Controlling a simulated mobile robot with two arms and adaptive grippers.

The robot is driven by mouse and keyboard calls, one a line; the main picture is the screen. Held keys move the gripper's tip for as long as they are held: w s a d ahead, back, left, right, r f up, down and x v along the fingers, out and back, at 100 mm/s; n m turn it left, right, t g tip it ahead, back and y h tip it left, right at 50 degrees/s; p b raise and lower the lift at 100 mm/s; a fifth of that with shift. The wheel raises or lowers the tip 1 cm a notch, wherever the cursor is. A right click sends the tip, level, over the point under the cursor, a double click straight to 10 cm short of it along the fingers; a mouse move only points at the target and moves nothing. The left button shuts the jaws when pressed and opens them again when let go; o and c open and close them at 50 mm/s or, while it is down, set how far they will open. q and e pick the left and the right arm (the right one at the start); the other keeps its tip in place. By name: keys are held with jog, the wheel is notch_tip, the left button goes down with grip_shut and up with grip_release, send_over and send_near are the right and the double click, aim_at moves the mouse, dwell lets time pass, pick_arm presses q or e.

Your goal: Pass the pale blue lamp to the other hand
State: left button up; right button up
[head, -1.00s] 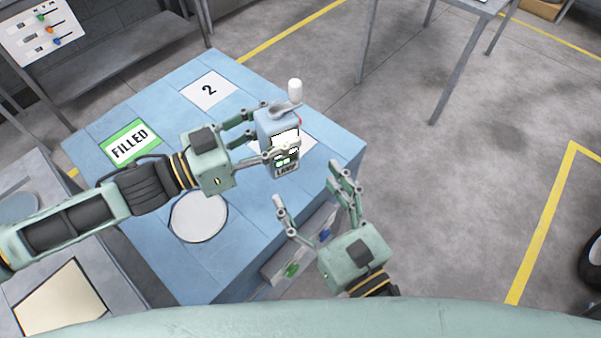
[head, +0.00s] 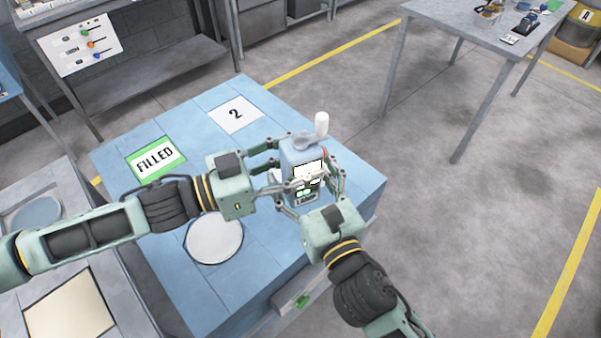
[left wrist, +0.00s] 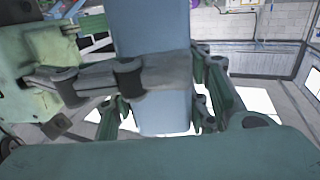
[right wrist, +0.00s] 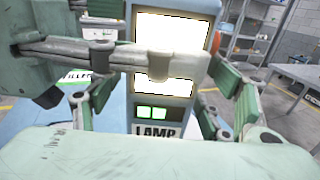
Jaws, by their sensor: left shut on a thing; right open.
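The pale blue lamp (head: 299,158) is upright in the head view, above the right side of the blue table, with a white-knobbed crank on top. My left gripper (head: 281,172) is shut on it from the left. The lamp's blue body fills the middle of the left wrist view (left wrist: 153,30). My right gripper (head: 312,192) is open, with its fingers around the lamp's lower front.
The blue table (head: 190,130) bears a green FILLED card (head: 156,158), a white card marked 2 (head: 236,114) and a round pale disc (head: 214,239). A grey table (head: 480,32) with small objects stands at the back right. Open floor lies to the right.

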pick_arm(q)
jog(key=shift+r, duration=0.1)
jog(key=shift+s+d, duration=0.1)
pick_arm(e)
jog(key=shift+s+a, duration=0.1)
jog(key=c, duration=1.5)
pick_arm(q)
jog(key=o, duration=1.1)
pick_arm(e)
jog(key=shift+r, duration=0.1)
jog(key=shift+c, duration=0.2)
pick_arm(q)
jog(key=o, duration=0.5)
pick_arm(e)
jog(key=shift+c, duration=0.9)
